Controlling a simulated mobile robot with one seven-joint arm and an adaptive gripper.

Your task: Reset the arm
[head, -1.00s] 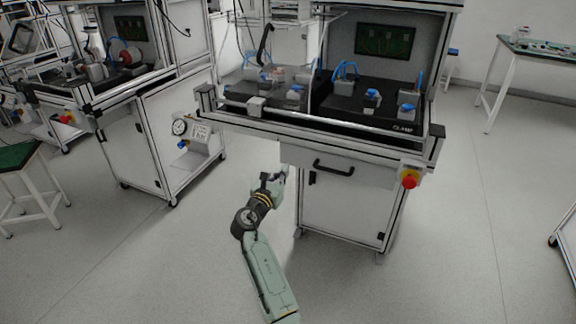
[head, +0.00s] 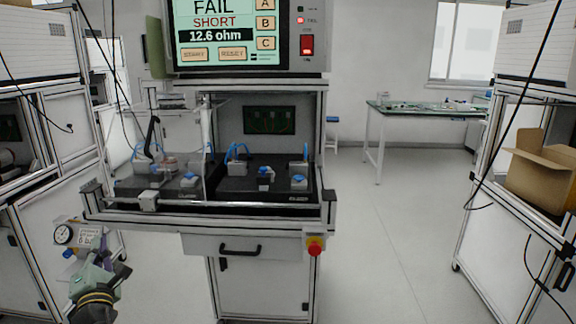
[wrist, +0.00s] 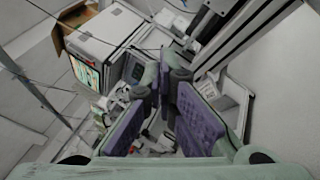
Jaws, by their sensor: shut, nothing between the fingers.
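My gripper (head: 100,272) is at the lower left of the head view, in front of the left side of the test station (head: 255,245). In the wrist view my gripper's purple-padded fingers (wrist: 160,100) are shut, with nothing held between them. Most of my arm is below the head view's edge. The gripper looks apart from the station, but its exact distance is hard to tell.
A tester screen (head: 222,35) reads FAIL, SHORT, 12.6 ohm. A red emergency button (head: 315,246) is on the station's front. A cardboard box (head: 540,170) stands at right. The floor (head: 385,260) right of the station is clear.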

